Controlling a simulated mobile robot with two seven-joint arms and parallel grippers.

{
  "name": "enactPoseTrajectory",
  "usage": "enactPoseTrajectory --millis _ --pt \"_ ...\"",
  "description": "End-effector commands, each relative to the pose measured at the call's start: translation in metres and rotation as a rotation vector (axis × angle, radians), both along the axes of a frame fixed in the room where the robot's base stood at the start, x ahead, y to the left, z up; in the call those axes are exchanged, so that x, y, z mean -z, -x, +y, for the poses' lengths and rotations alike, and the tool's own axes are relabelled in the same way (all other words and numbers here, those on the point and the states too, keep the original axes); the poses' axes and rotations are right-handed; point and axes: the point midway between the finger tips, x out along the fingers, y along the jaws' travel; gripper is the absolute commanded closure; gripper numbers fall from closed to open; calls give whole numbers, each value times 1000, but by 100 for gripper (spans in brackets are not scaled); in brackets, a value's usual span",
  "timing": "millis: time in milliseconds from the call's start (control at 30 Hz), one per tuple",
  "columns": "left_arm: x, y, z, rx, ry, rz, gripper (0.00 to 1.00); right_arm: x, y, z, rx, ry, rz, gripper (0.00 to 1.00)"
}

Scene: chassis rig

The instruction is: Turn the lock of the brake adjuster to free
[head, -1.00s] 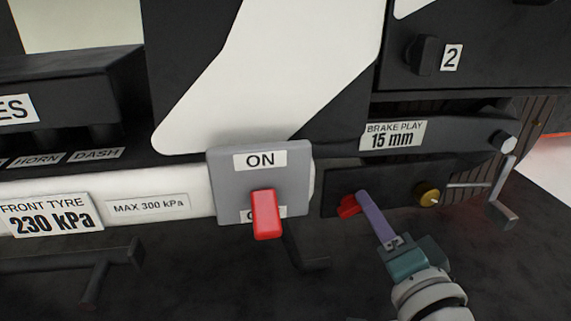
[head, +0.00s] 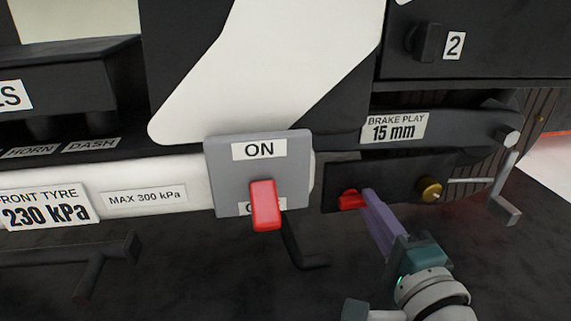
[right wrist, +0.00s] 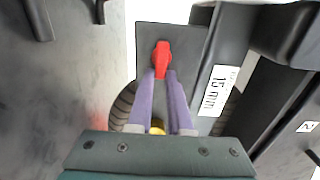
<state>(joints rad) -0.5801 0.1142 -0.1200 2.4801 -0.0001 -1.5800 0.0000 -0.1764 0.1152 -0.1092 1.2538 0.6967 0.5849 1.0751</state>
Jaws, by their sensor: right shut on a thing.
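The lock is a small red lever (head: 350,200) on a dark plate (head: 392,184) under the "BRAKE PLAY 15 mm" label (head: 393,129). My right gripper (head: 370,198) reaches it from the lower right. In the right wrist view its two purple fingers (right wrist: 161,75) are shut on the near end of the red lever (right wrist: 162,57). A brass knob (head: 429,189) with a crank handle (head: 503,208) sits right of the lever; in the right wrist view the knob is partly hidden by the fingers. My left gripper is out of view.
A grey switch box (head: 290,183) marked "ON" with a large red lever (head: 265,205) stands just left of the lock plate. A dark hooked rod (head: 310,262) hangs below it. A knob marked "2" (head: 430,43) is above. The floor below is open.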

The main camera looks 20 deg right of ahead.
Motion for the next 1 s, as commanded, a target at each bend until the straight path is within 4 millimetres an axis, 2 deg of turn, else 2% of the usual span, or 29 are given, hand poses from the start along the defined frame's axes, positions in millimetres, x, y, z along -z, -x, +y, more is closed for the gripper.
enactPoseTrajectory --millis 333,367,600,867,1000 --pt "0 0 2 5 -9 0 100 0 0 0 0 -4 -1 100" --pt "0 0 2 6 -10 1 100 0 0 0 0 -4 -1 79" --pt "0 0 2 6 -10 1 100 0 0 0 0 -3 -1 52" --pt "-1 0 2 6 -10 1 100 0 1 0 0 -2 0 52" --pt "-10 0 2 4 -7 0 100 -2 16 4 0 -1 4 52"
